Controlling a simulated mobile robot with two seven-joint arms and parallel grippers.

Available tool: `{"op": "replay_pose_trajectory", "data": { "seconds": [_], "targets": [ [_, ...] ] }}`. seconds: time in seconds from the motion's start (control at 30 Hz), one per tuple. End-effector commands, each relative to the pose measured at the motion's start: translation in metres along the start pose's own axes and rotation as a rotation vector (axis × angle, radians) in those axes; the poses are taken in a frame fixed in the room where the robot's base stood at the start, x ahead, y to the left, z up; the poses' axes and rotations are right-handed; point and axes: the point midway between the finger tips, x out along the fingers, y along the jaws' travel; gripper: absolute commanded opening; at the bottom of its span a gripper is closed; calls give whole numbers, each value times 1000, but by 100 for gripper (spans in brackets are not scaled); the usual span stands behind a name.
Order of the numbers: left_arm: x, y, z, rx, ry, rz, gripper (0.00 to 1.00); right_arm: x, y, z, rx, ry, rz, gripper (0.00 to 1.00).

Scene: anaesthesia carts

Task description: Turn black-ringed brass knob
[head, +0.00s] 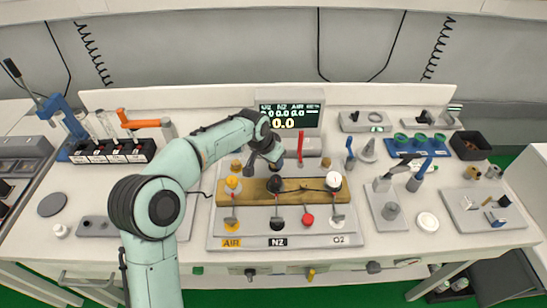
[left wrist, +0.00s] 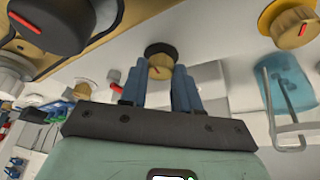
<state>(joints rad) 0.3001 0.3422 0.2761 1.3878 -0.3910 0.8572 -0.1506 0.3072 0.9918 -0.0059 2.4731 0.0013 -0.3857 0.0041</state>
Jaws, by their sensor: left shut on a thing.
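The gripper mostly hides the knob there. My right gripper is not in view.
A yellow-ringed brass knob (left wrist: 290,24) and a black knob with a red line (left wrist: 48,22) flank the held knob. The brass board (head: 302,196) carries yellow, black and white knobs (head: 333,181). A display (head: 290,116) stands behind. A red upright handle (head: 300,146) is close by on the right.

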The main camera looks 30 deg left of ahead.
Motion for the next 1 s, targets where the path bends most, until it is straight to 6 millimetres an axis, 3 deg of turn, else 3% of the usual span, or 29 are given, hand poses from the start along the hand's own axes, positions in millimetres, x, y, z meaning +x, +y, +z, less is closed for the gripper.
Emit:
{"op": "replay_pose_trajectory", "data": {
  "seconds": [0.6, 1.0],
  "targets": [
    [-2, -5, -3, 490, 0, 207, 1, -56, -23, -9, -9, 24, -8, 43],
    [-1, -6, -3, 713, 0, 296, 1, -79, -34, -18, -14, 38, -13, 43]
  ]
}}
